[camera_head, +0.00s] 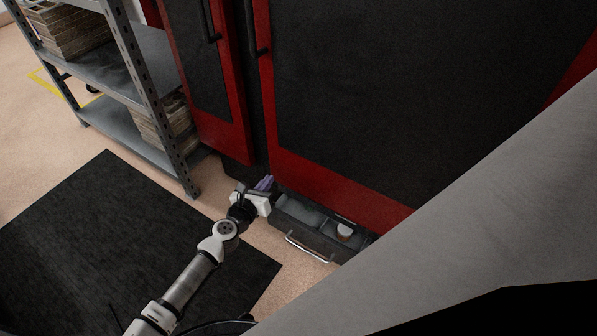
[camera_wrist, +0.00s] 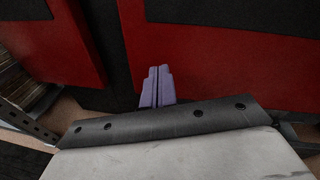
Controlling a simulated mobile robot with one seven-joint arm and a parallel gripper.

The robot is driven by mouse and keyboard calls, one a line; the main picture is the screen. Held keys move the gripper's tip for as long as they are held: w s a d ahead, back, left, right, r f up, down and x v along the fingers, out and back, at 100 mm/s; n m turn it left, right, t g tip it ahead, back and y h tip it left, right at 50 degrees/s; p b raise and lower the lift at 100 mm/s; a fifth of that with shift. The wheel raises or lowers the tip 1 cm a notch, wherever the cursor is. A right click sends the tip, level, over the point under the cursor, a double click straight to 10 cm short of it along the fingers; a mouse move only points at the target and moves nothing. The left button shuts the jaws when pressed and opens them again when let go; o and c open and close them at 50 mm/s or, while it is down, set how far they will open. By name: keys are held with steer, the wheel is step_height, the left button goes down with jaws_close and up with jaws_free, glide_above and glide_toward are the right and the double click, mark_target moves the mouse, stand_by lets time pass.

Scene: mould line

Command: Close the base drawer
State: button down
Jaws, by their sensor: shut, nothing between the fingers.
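The base drawer (camera_head: 319,245) sticks out from under the red and black machine, near the floor. Its open top shows a grey inside with a small white round object (camera_head: 344,230) in it. A pale bar handle (camera_head: 306,249) runs along its front. My gripper (camera_head: 266,183) is at the drawer's left end, close to the machine's lower edge. I cannot tell whether it touches the drawer. In the wrist view, its purple fingers (camera_wrist: 158,84) are together with nothing between them, pointing at the machine's red and dark lower front. The drawer is not clearly visible there.
The red and black machine (camera_head: 365,100) rises right behind the drawer. A grey metal shelf rack (camera_head: 118,60) with stacked boards stands at the left. A black mat (camera_head: 100,240) lies on the floor. Pale floor is free in front of the drawer.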

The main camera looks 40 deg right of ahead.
steer(key=s+a+f+m+g+y, duration=0.1)
steer(key=s+a+f, duration=0.1)
steer(key=s+f, duration=0.35)
steer(key=s+a+f+m+g+y+b, duration=0.1)
steer(key=s+a+f+m+g, duration=0.1)
steer(key=f, duration=0.7)
steer(key=s+a+f+m+g+y, duration=0.1)
steer(key=s+f, duration=0.3)
steer(key=f, duration=0.3)
steer(key=x, duration=0.3)
steer(key=r+b+x, duration=0.1)
steer(key=x, duration=0.3)
steer(key=d+b+x, duration=0.1)
steer(key=x, duration=0.3)
steer(key=shift+d+r, duration=0.1)
steer(key=shift+d, duration=0.1)
steer(key=shift+w+d, duration=0.35)
steer(key=shift+d, duration=0.25)
steer(key=shift+d, duration=0.1)
steer(key=shift+w+d+b, duration=0.1)
steer(key=shift+w+d, duration=0.2)
steer(key=shift+d, duration=0.4)
steer(key=shift+w+d+b, duration=0.15)
steer(key=shift+w+d, duration=0.15)
steer(key=shift+d, duration=0.4)
steer(key=shift+w+d+b, duration=0.1)
steer(key=shift+w+d, duration=0.2)
steer(key=shift+d, duration=0.4)
steer(key=shift+a, duration=0.1)
